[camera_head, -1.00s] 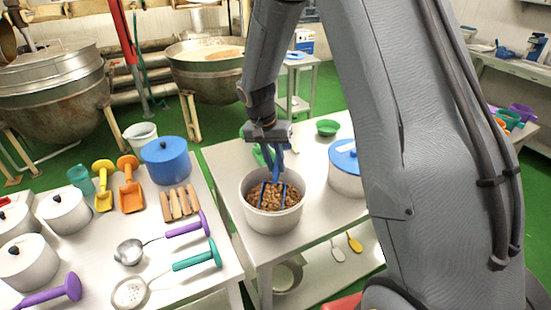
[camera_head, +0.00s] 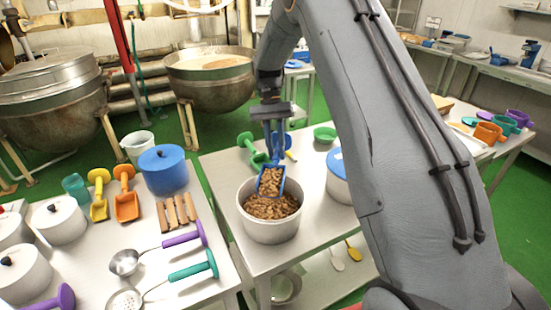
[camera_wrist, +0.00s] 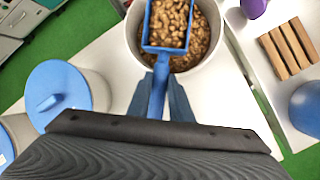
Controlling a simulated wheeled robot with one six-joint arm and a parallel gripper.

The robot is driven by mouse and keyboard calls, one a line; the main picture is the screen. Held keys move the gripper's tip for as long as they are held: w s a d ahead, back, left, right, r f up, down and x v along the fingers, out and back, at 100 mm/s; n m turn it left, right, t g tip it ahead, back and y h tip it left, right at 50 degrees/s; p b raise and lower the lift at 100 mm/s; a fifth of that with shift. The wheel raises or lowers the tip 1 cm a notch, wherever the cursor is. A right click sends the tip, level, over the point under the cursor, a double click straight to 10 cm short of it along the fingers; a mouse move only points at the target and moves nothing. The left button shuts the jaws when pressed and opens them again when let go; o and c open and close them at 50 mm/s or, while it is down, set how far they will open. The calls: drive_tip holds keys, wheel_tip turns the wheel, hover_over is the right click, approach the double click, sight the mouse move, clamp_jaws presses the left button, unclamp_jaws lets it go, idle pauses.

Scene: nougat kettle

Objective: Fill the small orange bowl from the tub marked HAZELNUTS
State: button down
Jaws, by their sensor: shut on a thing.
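My gripper (camera_head: 272,138) is shut on the handle of a blue scoop (camera_head: 260,184). The scoop is heaped with brown nuts and is just above the open white tub (camera_head: 270,231), which holds more of the same nuts. In the wrist view the scoop (camera_wrist: 146,47) shows over the tub's near part, with my gripper (camera_wrist: 161,98) around its handle. No marking on this tub can be read. A small orange vessel (camera_head: 488,132) stands on the right-hand bench, beside teal and purple ones; I cannot tell whether it is the small orange bowl.
A white tub with a blue lid (camera_wrist: 66,94) stands beside the open tub. Green scoop (camera_head: 252,151) and green bowl (camera_head: 325,134) lie behind. The left table holds a blue lidded pot (camera_head: 164,170), ladles and scoops. Kettles (camera_head: 210,78) stand behind.

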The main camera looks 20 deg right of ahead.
drive_tip(key=shift+g, duration=0.3)
drive_tip(key=shift+w+d+r+p, duration=0.15)
drive_tip(key=shift+r+p, duration=0.1)
drive_tip(key=shift+r, duration=1.1)
drive_tip(key=shift+w+r+p, duration=0.15)
drive_tip(key=shift+r+p, duration=0.05)
drive_tip(key=shift+r, duration=1.15)
